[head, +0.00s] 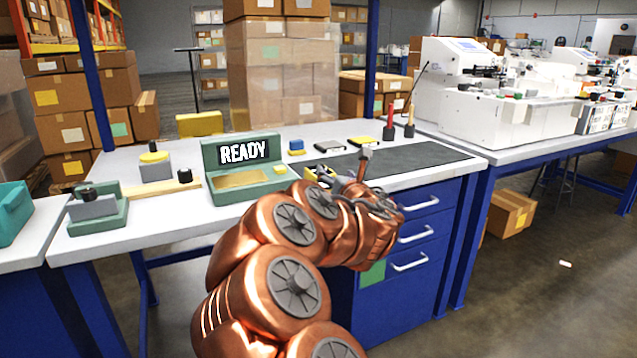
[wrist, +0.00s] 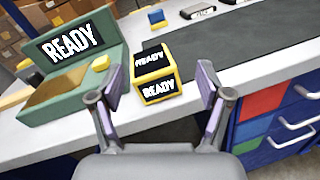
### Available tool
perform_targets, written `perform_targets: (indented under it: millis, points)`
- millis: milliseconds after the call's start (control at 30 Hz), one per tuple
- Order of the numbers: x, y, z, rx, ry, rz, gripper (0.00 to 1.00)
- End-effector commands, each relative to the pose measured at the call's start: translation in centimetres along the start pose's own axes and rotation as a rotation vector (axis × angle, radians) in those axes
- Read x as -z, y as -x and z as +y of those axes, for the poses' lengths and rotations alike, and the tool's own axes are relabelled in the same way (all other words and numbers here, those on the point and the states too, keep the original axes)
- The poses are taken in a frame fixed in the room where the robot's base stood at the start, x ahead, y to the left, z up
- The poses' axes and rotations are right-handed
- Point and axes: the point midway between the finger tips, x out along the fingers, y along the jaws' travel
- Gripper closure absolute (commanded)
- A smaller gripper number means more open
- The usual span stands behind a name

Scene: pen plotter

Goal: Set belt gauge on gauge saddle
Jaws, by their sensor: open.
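A yellow-edged black box with READY on its faces (wrist: 157,80), which looks like the belt gauge, sits on the white bench top. In the wrist view it lies between and just beyond the spread fingers of my gripper (wrist: 152,88). My gripper is open and empty. In the head view my gripper (head: 338,181) is low over the front of the bench, and my arm and fingers partly hide the box. I cannot tell for sure which thing is the gauge saddle; a green cradle-like fixture with a grey block and black knob (head: 95,208) stands at the bench's left end.
A green console with a READY screen (head: 243,166) stands close left of the box. A dark mat (head: 425,158) runs to the right. Red and black upright tools (head: 389,126) stand at the back.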

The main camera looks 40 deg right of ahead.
Motion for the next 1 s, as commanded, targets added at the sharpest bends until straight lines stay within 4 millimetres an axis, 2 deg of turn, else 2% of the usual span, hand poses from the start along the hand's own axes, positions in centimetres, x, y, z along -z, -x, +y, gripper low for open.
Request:
perform_targets:
  millis: [100,300,1000]
  points:
    - [1.1,-0.2,-0.1,-0.082,0.133,0.007,0.23]
    - [2.1,-0.1,0.2,-0.161,0.247,0.012,0.23]
    - [2.4,-3.9,0.9,-0.174,0.256,0.009,0.23]
